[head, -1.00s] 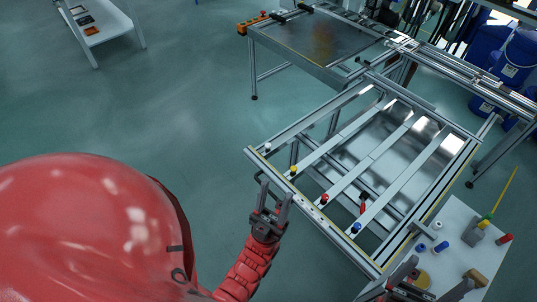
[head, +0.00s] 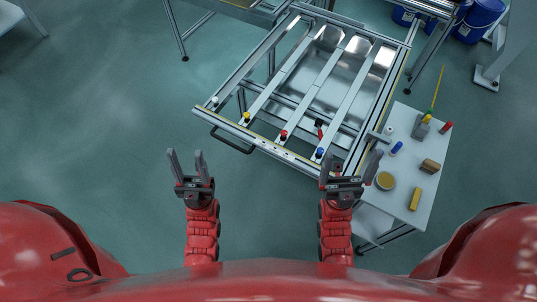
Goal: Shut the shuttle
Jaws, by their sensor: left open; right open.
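The shuttle appears to be the framed metal tray (head: 262,143) of the panel fixture, extending toward me, with several slats and coloured knobs on it. A black bar handle (head: 231,141) sits on the left part of its front edge. My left gripper (head: 185,158) is open and empty, a little in front and left of the handle, apart from it in the picture. My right gripper (head: 350,160) is open and empty, near the right front corner of the frame. It partly covers that corner in the picture.
A white side table (head: 405,200) stands to the right of the frame, with a yellow tape roll (head: 385,180), coloured pieces and a yellow rod. Blue buckets (head: 482,15) stand at the back right. The floor to the left is clear.

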